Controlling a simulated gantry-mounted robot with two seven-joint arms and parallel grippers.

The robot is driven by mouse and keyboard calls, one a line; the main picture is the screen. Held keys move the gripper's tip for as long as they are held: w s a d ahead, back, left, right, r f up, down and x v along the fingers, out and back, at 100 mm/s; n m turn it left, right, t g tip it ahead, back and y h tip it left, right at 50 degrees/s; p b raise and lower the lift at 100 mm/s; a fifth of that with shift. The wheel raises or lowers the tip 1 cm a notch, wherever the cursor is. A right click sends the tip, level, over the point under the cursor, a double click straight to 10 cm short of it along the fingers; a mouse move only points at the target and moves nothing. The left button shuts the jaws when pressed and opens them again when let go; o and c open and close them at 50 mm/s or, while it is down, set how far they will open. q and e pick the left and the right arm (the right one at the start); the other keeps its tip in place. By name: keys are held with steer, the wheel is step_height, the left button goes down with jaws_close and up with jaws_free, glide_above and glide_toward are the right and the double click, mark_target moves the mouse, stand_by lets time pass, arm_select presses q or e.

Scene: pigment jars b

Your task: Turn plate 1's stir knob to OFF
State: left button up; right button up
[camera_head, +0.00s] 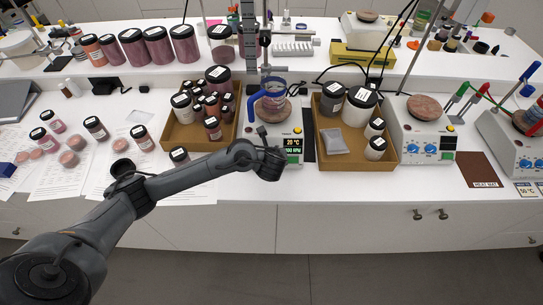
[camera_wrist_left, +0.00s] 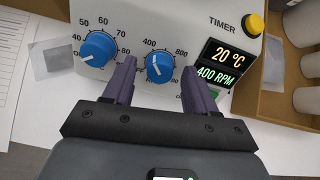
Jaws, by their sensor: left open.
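A white hot plate (camera_head: 276,122) stands at the middle of the bench under a blue-handled vessel (camera_head: 267,101). In the left wrist view its front panel (camera_wrist_left: 190,20) has two blue knobs and a lit display (camera_wrist_left: 220,65) reading 20 °C and 400 RPM. The right knob, the stir knob (camera_wrist_left: 160,68), has a scale marked 400 and 800, and its white mark points up near 400. My right gripper is not in view.
A cardboard tray of jars (camera_head: 178,135) stands left of the hot plate, and another tray (camera_head: 392,157) stands close on its right. More hot plates (camera_head: 421,130) stand farther right. Loose jars and papers (camera_head: 60,175) cover the left bench.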

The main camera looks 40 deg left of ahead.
arm_select(q)
steer(key=shift+w+a+f, duration=0.1)
steer(key=shift+f, duration=0.05)
steer(key=c, duration=1.1)
steer(key=shift+o, duration=0.2)
steer(key=shift+n, duration=0.3)
steer(key=n+p, duration=0.1)
steer(key=n, duration=0.1)
steer(key=shift+n, duration=0.3)
steer(key=n, duration=0.4)
steer(key=shift+n+p, duration=0.3)
steer(key=shift+p, duration=0.1)
steer(key=n, duration=0.4)
steer(key=shift+n, duration=0.3)
steer(key=shift+n+p, duration=0.35)
steer(key=shift+n, duration=1.75)
